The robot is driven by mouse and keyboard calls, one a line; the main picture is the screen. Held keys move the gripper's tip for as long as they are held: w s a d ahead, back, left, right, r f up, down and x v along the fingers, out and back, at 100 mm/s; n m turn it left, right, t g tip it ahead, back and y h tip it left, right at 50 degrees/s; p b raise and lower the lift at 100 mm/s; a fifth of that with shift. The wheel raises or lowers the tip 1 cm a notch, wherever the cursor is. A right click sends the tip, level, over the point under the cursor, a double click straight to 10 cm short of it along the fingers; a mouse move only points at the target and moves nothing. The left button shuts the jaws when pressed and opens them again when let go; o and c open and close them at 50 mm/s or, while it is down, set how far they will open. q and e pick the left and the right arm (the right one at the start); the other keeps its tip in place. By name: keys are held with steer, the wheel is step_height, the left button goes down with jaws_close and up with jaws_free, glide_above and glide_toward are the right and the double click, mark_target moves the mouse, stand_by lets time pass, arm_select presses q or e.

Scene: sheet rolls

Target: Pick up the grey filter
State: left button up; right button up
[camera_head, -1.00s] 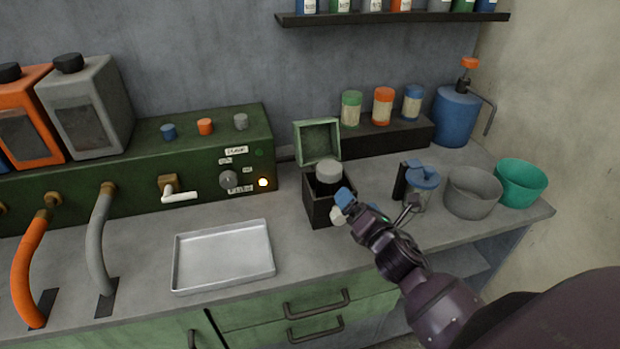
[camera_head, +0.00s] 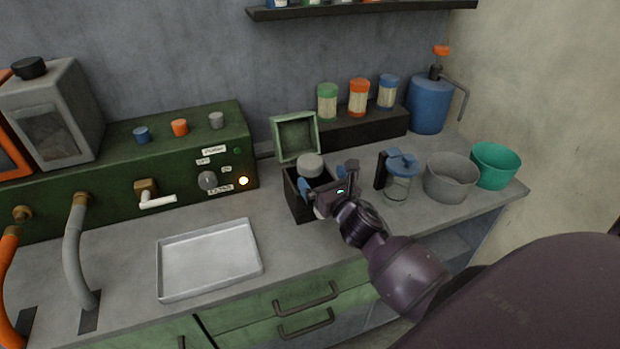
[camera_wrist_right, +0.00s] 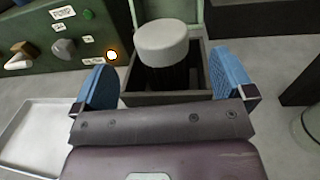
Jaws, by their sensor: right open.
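The grey filter, a round piece with a pale grey top (camera_head: 310,165), stands in a small dark box (camera_head: 303,207) with its green lid open behind. In the right wrist view the grey filter (camera_wrist_right: 162,42) rises above the dark box's rim (camera_wrist_right: 165,98), its lower part dark inside. My right gripper (camera_head: 328,178) is open and empty at the box's front right. In the right wrist view, the blue fingers of the right gripper (camera_wrist_right: 165,75) are spread to either side of the box, nearer the camera than the filter. My left gripper is not in view.
A metal tray (camera_head: 207,292) lies on the counter left of the box. A blue-lidded jar (camera_head: 399,180), a grey bowl (camera_head: 452,178) and a green bowl (camera_head: 496,166) stand to the right. The green machine (camera_head: 110,185) is behind left; a dark ledge holds jars behind.

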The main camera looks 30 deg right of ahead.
mark_target(316, 169)
steer(key=shift+w+d, duration=0.25)
steer(key=shift+w, duration=1.1)
steer(key=shift+w+d, duration=0.2)
steer(key=shift+w, duration=1.15)
steer(key=shift+c, duration=0.3)
steer(key=c, duration=1.2)
steer(key=shift+r, duration=0.1)
steer(key=shift+c, duration=0.9)
steer(key=shift+r, duration=0.1)
